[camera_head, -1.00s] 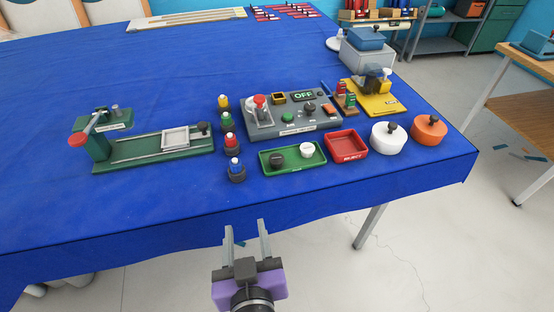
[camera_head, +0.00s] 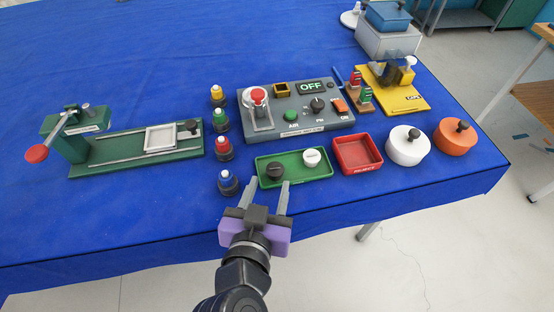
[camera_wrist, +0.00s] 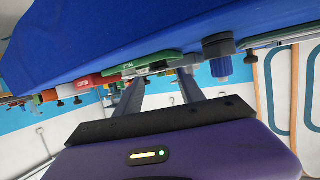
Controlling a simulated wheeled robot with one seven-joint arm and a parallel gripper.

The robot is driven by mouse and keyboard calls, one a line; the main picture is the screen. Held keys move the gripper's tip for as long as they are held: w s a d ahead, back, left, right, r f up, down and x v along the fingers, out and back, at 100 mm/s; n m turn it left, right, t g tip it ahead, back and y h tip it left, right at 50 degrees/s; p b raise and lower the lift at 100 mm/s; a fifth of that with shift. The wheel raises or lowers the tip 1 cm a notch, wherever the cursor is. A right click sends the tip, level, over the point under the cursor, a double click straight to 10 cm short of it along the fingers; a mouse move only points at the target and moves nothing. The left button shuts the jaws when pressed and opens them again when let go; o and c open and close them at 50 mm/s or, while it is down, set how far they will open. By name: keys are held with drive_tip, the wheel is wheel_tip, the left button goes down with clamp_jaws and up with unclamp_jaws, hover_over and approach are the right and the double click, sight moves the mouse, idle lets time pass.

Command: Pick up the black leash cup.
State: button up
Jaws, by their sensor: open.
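The tray is seen there edge-on (camera_wrist: 142,64), and I cannot make out the black cup clearly.
A red tray (camera_head: 358,154) stands right of the green one, then a white pot (camera_head: 408,148) and an orange pot (camera_head: 455,138). A grey control panel (camera_head: 295,108) is behind. The blue cloth's front left is clear.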

sight(275, 170)
drive_tip(key=shift+p+x, duration=0.6)
drive_tip(key=shift+x, duration=2.9)
clamp_jaws()
